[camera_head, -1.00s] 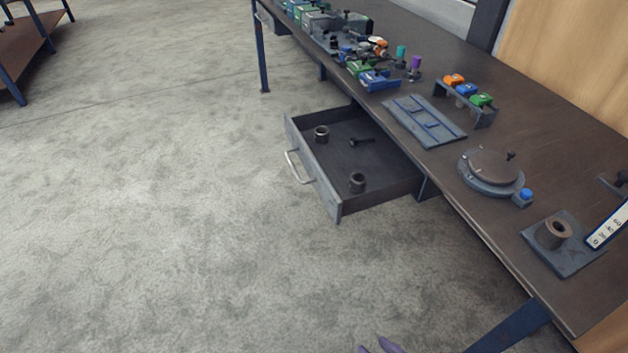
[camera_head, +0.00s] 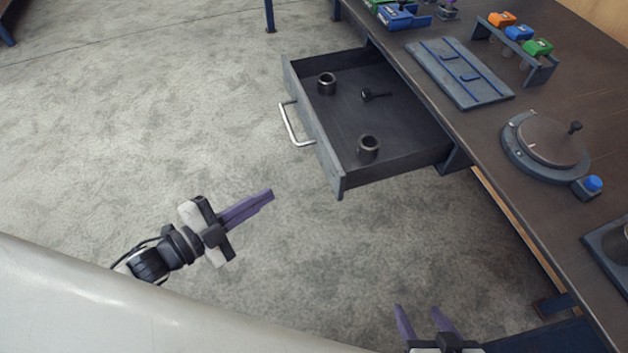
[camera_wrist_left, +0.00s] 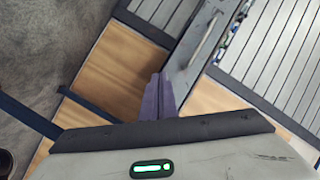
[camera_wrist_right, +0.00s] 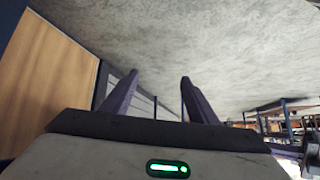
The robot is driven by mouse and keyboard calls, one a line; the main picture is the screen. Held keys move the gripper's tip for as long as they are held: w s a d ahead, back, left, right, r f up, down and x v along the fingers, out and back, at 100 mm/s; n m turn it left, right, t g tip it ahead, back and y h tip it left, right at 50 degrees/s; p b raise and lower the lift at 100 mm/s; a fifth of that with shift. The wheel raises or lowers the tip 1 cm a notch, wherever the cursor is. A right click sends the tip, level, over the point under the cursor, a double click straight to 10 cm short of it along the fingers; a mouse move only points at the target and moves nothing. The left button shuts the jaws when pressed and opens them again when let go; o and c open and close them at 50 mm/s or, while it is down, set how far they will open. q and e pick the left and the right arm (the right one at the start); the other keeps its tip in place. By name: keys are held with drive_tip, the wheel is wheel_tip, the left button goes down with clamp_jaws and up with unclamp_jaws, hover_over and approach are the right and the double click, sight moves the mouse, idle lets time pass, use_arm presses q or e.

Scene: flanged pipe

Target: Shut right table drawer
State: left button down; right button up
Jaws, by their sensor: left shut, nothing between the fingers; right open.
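The grey table drawer (camera_head: 330,150) stands pulled out from under the workbench in the head view. It holds two dark rings and a small black bolt-like part. Its pale bar handle (camera_head: 294,126) is on the front, facing left. My left gripper (camera_head: 268,194) is shut and empty, over the floor to the lower left of the drawer and apart from it. In the left wrist view its closed fingers (camera_wrist_left: 160,88) show below a drawer front with a handle (camera_wrist_left: 207,37). My right gripper (camera_head: 423,312) is open and empty at the bottom of the head view, below the drawer and left of the bench.
The workbench top (camera_head: 560,85) fills the right side, with a blue-grey tray (camera_head: 460,75), a round turntable (camera_head: 545,140) and a rack of coloured blocks (camera_head: 520,40). A blue bench leg stands at the lower right. The floor left of the drawer is clear.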

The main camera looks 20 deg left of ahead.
use_arm(q)
wheel_tip(320, 180, up, 3)
drive_tip(key=a+m+g+h+b, duration=0.3)
drive_tip(key=m+h+b, duration=0.15)
drive_tip(key=m, duration=0.55)
drive_tip(key=m+h, duration=0.2)
approach(326, 164)
drive_tip(key=shift+g, duration=0.4)
drive_tip(key=x, duration=0.5)
drive_tip(key=shift+w+d+r, duration=0.1)
drive_tip(key=shift+w+r, duration=0.1)
drive_tip(key=shift+w, duration=0.05)
drive_tip(key=shift+w+d, duration=0.25)
drive_tip(key=shift+d, duration=0.15)
